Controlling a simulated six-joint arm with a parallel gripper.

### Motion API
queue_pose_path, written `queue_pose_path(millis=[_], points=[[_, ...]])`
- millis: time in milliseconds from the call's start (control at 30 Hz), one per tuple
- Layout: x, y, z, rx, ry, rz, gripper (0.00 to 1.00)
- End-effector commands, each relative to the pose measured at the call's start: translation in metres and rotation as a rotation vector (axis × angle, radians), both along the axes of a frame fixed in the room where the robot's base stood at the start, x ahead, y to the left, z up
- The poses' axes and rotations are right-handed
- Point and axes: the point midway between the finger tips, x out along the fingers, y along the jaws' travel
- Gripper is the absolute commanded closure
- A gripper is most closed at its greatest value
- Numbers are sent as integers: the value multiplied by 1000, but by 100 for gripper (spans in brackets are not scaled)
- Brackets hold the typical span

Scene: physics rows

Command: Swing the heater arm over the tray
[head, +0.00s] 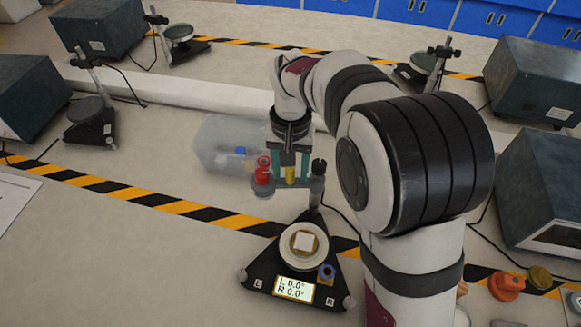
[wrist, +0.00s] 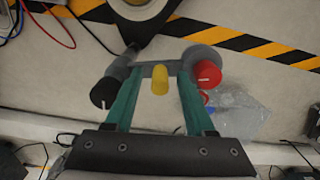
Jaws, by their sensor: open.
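A black triangular stand (head: 294,289) with a lit display carries a round tray (head: 322,247) with a white square block on it. A post with a black knob (head: 319,166) rises behind the tray. The grey heater arm (wrist: 143,71) runs from the post to a round heater head with a red knob (head: 263,170), behind and left of the tray, not over it. A yellow peg (wrist: 159,81) stands on the arm. My gripper (head: 290,172) is open, its teal fingers on either side of the peg; contact cannot be told. The tray is partly cut off in the wrist view.
A clear plastic box (head: 215,140) stands behind and left of the heater head. An orange knob-like object (head: 506,285) lies at right. Dark boxes (head: 545,185) and similar stands surround the area. Cables run beside the post. The table left of the stand is clear.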

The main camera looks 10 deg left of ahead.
Motion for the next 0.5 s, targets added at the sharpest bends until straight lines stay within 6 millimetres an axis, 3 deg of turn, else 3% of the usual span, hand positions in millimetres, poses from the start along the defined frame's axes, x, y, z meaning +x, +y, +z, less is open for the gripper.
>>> queue_pose_path(millis=[100, 400, 500], points=[[0, 0, 0, 0, 0, 0, 45], [0, 0, 0, 0, 0, 0, 99], [0, 0, 0, 0, 0, 0, 100]])
